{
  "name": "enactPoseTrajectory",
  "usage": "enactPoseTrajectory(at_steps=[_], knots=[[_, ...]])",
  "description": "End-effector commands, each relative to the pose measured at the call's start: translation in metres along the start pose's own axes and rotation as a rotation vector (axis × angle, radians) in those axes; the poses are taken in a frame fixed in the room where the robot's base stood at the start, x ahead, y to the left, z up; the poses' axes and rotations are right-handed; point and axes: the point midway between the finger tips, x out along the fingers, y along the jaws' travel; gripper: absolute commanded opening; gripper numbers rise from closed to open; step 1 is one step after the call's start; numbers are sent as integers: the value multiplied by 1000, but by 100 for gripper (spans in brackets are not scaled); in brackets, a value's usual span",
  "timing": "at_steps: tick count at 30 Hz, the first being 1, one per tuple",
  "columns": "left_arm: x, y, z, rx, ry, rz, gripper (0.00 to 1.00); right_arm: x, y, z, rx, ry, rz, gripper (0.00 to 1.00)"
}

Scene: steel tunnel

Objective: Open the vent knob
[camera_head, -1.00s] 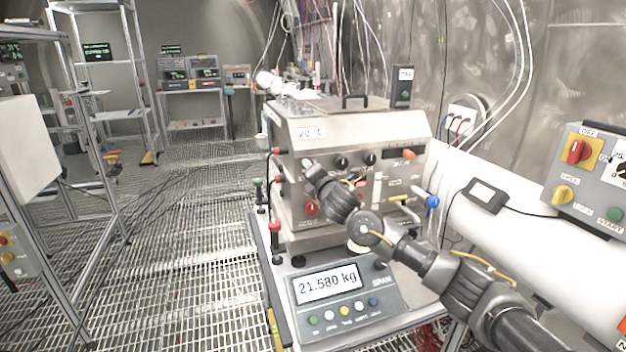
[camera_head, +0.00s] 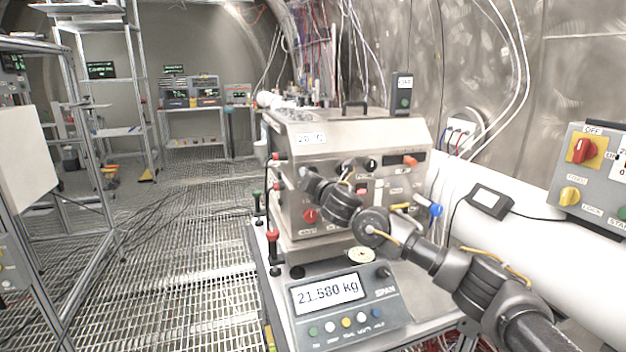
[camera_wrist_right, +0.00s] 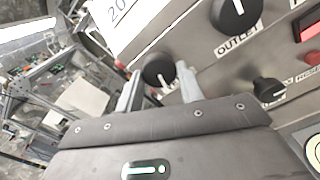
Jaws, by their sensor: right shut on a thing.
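A round black knob (camera_wrist_right: 158,70) with a white mark sits on the steel machine's front panel, between the two fingers of my right gripper (camera_wrist_right: 160,88) in the right wrist view. The right gripper is shut on this knob. Its label is hidden, so I cannot read whether it says vent. The steel machine (camera_head: 350,135) stands on a bench in the head view. There, my own wrist covers the knob and most of the right gripper (camera_head: 305,172). My left gripper is in neither view.
A knob labelled OUTLET (camera_wrist_right: 235,12) and a smaller black knob (camera_wrist_right: 268,90) lie right of the held one. A scale display (camera_head: 328,290) stands below the machine. A white pipe (camera_head: 530,215) runs along the right wall. The grated floor (camera_head: 170,230) at left is open.

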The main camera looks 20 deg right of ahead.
Motion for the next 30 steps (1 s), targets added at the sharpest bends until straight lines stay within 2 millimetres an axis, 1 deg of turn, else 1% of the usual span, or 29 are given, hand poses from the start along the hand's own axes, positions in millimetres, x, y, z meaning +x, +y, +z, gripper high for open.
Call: enactPoseTrajectory(at_steps=[8,9,13,14,23,26,30], knots=[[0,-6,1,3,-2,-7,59,0,-1,-2,-3,4,-1,15],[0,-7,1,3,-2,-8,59,0,-1,-2,-2,4,-1,40],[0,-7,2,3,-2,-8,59,0,0,-2,-2,3,-1,57],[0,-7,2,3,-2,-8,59,0,0,-2,-1,3,-1,59],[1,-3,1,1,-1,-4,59,-2,0,-1,0,1,0,59],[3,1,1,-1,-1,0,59,-8,-1,-2,0,1,0,59],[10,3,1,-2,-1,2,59,-30,-2,-3,-2,1,1,59]])
